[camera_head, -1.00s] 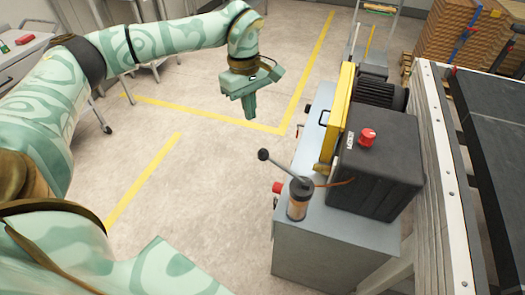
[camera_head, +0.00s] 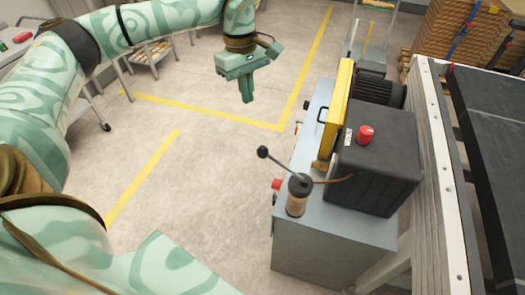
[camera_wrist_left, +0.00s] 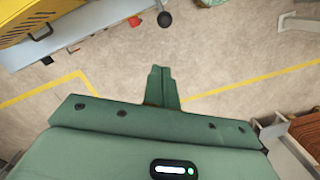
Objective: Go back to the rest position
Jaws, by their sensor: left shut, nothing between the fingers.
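My left gripper (camera_head: 248,99) hangs over the bare floor in the upper middle of the head view, left of the machine. Its fingers point down and are shut with nothing between them. In the left wrist view the shut fingers (camera_wrist_left: 162,72) show above the green gripper body, with only floor behind them. My right gripper does not show in either view.
The grey roller coater (camera_head: 332,246) stands to the right, with a black box (camera_head: 374,170), a red knob (camera_head: 366,134), a yellow guard (camera_head: 343,95) and a ball-ended lever (camera_head: 279,166). A conveyor (camera_head: 497,130) lies far right. The yellow-lined floor (camera_head: 200,180) is clear.

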